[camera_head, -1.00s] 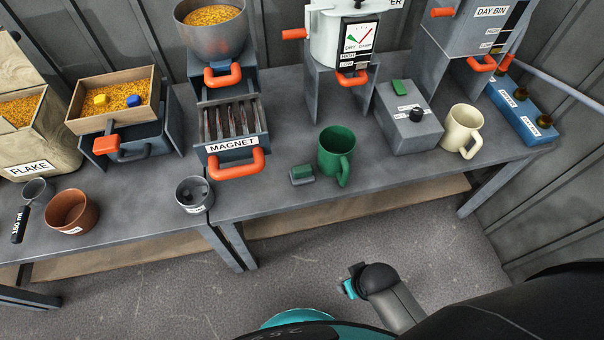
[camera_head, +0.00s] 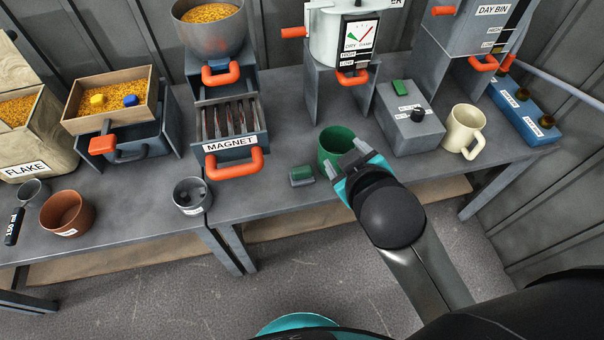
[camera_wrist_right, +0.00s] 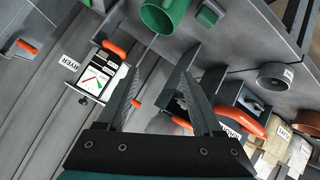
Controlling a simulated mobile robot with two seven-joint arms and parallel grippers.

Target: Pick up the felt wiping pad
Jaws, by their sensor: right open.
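The felt wiping pad, which looks to be the small grey block with a green top (camera_head: 302,175), lies on the bench left of the green mug (camera_head: 328,146). In the right wrist view the pad (camera_wrist_right: 209,13) shows at the top, beside the green mug (camera_wrist_right: 163,14). My right gripper (camera_head: 353,158) is over the bench edge, in front of the mug and right of the pad. It partly hides the mug. Its fingers (camera_wrist_right: 158,82) are apart with nothing between them. My left gripper is not in view.
A magnet drawer with an orange handle (camera_head: 234,164) stands behind and left of the pad. A grey cup (camera_head: 192,196) is farther left. A grey box with a knob (camera_head: 410,128) and a cream mug (camera_head: 465,130) stand to the right. Bare bench lies between cup and pad.

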